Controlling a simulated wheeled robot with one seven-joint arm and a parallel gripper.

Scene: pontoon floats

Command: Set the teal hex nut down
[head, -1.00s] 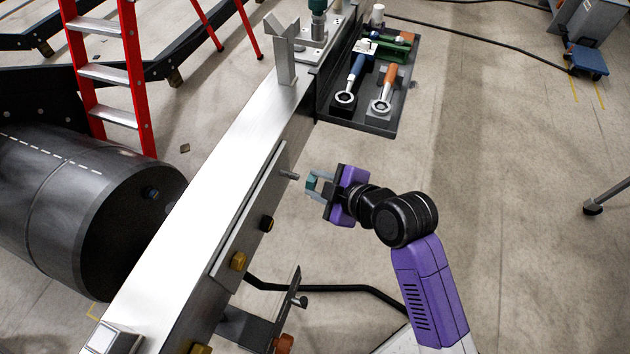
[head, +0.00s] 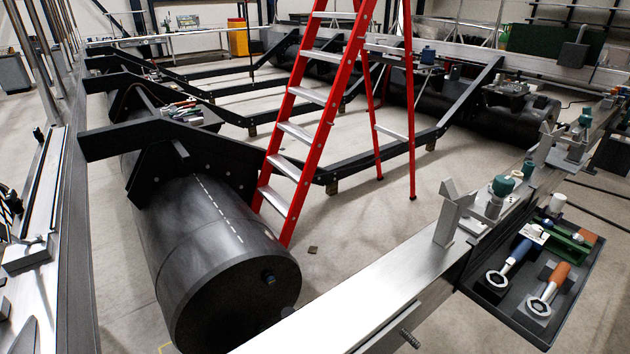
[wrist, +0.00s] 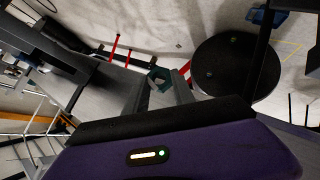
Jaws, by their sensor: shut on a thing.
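The teal hex nut (wrist: 160,76) shows in the wrist view between the two grey fingers of my gripper (wrist: 162,86). My gripper is shut on it and holds it off any surface that I can make out. The fingers hide part of the nut. Neither the nut nor my gripper is in the head view. A bare threaded stud (head: 409,339) sticks out from the side of the metal beam (head: 385,290) at the bottom of the head view.
A dark tray (head: 517,325) with a blue-handled and an orange-handled wrench hangs beside the beam at right. A bracket (head: 449,222) stands on the beam. A black cylindrical float (head: 220,265) and a red ladder (head: 318,125) stand left of the beam.

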